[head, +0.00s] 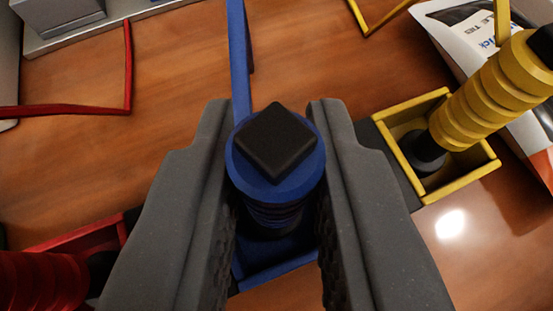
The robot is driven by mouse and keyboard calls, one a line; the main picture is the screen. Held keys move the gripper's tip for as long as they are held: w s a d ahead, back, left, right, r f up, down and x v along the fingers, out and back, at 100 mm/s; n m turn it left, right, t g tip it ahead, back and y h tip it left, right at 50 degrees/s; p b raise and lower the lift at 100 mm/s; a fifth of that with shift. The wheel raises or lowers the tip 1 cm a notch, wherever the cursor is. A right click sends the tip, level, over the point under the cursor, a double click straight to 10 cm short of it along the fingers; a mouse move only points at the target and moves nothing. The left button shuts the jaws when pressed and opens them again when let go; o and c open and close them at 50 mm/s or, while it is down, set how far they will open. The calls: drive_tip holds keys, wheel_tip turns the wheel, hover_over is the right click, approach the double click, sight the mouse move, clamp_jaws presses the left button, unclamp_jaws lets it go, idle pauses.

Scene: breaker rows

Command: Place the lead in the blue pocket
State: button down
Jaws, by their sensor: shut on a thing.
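The blue lead (275,184) has a ribbed round body and a black square cap on top. My gripper (274,150) is shut on it, one dark grey finger on each side. The lead stands roughly upright in the picture, cap towards the camera. The blue pocket (275,272) shows just below the lead, between the fingers. Its front wall and part of its floor are visible; the rest is hidden by the lead and the fingers. The lead's lower end is hidden, so I cannot tell whether it is inside the pocket or above it.
A yellow pocket (482,176) at right holds a tilted yellow ribbed lead (497,95). A red pocket (78,240) and red ribbed lead (40,283) are at lower left. Blue (238,60) and red (128,65) strips cross the wooden table. A white packet (455,30) lies at upper right.

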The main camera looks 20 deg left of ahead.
drive_tip(key=c, duration=1.3)
unclamp_jaws()
drive_tip(key=shift+c, duration=0.2)
drive_tip(key=shift+s+d+r, duration=0.2)
drive_tip(key=shift+s+r, duration=0.15)
drive_tip(key=shift+s, duration=0.05)
drive_tip(key=p+v, duration=0.1)
drive_tip(key=v, duration=1)
drive_tip(key=shift+f, duration=0.1)
